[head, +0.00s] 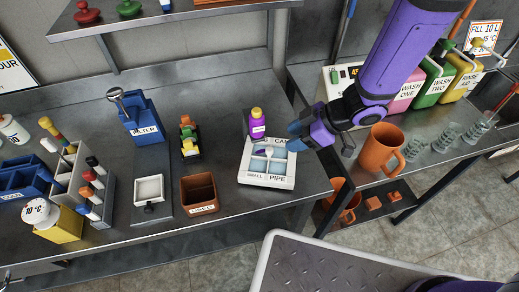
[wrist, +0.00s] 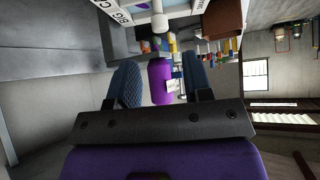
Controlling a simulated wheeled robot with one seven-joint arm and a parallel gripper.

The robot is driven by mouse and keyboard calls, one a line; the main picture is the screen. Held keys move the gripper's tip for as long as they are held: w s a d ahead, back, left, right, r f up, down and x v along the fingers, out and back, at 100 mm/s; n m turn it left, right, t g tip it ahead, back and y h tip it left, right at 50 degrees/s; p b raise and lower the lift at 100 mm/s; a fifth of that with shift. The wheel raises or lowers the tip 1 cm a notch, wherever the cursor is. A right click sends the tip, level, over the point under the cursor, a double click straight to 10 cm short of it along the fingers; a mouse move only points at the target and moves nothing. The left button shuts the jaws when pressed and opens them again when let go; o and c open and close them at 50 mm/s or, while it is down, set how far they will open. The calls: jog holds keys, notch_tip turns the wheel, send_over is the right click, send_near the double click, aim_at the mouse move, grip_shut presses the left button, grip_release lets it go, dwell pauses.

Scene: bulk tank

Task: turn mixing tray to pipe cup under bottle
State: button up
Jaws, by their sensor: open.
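The white mixing tray (head: 246,167) sits on the steel bench in the head view, with pale blue cups and labels reading "SMALL", "PIPE" and, partly covered, "CAN". The purple bottle (head: 257,127) with a yellow cap stands at the tray's back edge. In the wrist view the purple bottle (wrist: 160,82) shows between the fingers, apart from them. The tray (wrist: 128,10) is at the top there. My gripper (head: 298,132) is open, just right of the bottle and beside the tray's back right corner. The exact gap is hard to tell.
A brown box (head: 200,208), a small white tray (head: 149,203) and a blue filter holder (head: 143,122) stand left of the tray. An orange mug (head: 380,150) and wash containers (head: 433,84) stand on the right bench.

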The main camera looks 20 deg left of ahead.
aim_at(270, 149)
jog(key=x, duration=1)
jog(key=shift+s+a+f, duration=0.1)
jog(key=shift+f, duration=0.1)
grip_shut()
